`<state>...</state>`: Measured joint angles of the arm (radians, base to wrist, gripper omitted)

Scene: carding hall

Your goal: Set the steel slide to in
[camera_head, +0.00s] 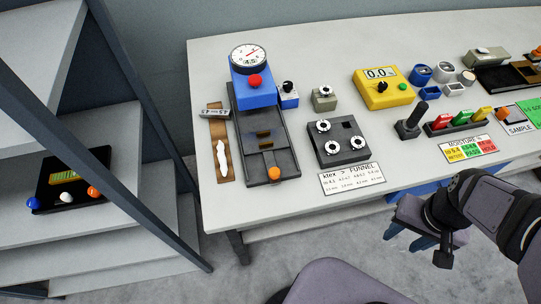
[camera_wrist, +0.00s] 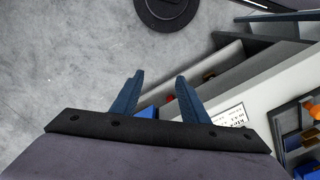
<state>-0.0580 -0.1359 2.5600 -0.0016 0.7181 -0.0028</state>
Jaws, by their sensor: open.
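A blue instrument (camera_head: 253,92) with a round dial and red button stands at the left of the table. A dark channel-like bed (camera_head: 262,135) runs forward from it, with a brown piece inside and an orange knob (camera_head: 274,174) at its near end. This may be the steel slide; I cannot tell for sure, nor read its position. The knob also shows at the right edge of the wrist view (camera_wrist: 309,134). My gripper (camera_head: 419,243) is open and empty, off the table's front edge, right of and well apart from the slide. Its blue fingers (camera_wrist: 160,78) point over the floor in the wrist view.
A dark block with white dials (camera_head: 341,143) and a printed card (camera_head: 351,179) lie right of the bed. A brown board (camera_head: 220,150) lies left. A yellow meter (camera_head: 383,88) and a black lever (camera_head: 411,121) stand farther right. Shelving (camera_head: 105,200) is at far left.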

